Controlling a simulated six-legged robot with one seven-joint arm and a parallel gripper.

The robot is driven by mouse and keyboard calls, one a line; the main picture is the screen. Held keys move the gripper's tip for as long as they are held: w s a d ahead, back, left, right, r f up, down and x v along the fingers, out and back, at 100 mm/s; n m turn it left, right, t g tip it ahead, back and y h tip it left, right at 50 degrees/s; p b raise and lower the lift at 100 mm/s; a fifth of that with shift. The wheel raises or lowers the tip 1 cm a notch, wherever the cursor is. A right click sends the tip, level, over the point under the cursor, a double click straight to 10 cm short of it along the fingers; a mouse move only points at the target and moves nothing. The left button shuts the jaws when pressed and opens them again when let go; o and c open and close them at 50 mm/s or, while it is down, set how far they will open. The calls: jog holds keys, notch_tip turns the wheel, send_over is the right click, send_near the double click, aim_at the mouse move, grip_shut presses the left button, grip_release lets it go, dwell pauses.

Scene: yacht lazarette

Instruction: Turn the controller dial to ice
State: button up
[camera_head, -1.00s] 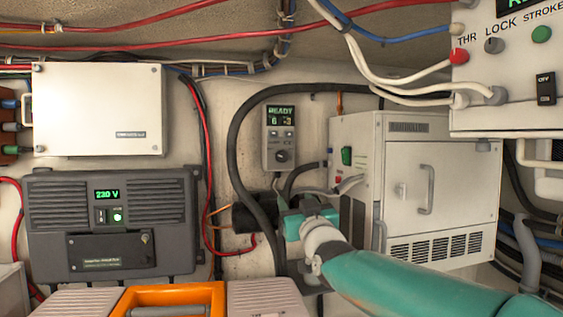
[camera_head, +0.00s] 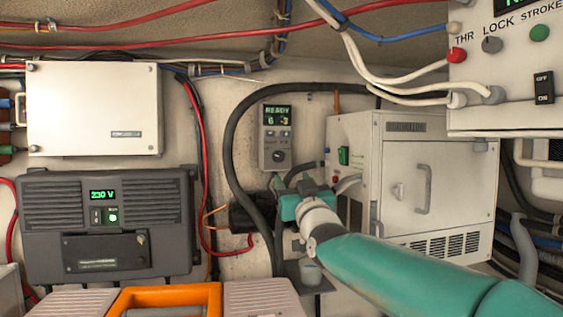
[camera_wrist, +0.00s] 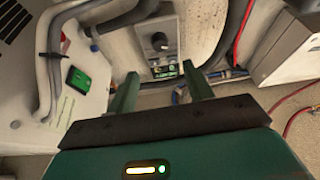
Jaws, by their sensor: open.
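The controller (camera_head: 264,140) is a small grey box on the back wall. Its lit display reads READY with digits below. Its dark round dial (camera_head: 278,156) sits on the lower half; the ice marking is too small to read. My gripper (camera_head: 277,184) is just below the controller in the head view, its fingers small and partly hidden by my wrist. In the wrist view the controller (camera_wrist: 170,28) appears upside down, with the dial (camera_wrist: 158,41) beyond the fingertips. My gripper (camera_wrist: 160,71) is open there, with nothing between its fingers and apart from the dial.
A black hose (camera_head: 228,150) arches around the controller's left side and top. A white cabinet (camera_head: 400,190) stands close on the right. A dark 230 V unit (camera_head: 150,210) and a white box (camera_head: 90,108) are on the left.

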aim_at(280, 157)
jog(key=shift+x, duration=5.5)
jog(key=shift+c, duration=0.2)
jog(key=c, duration=0.9)
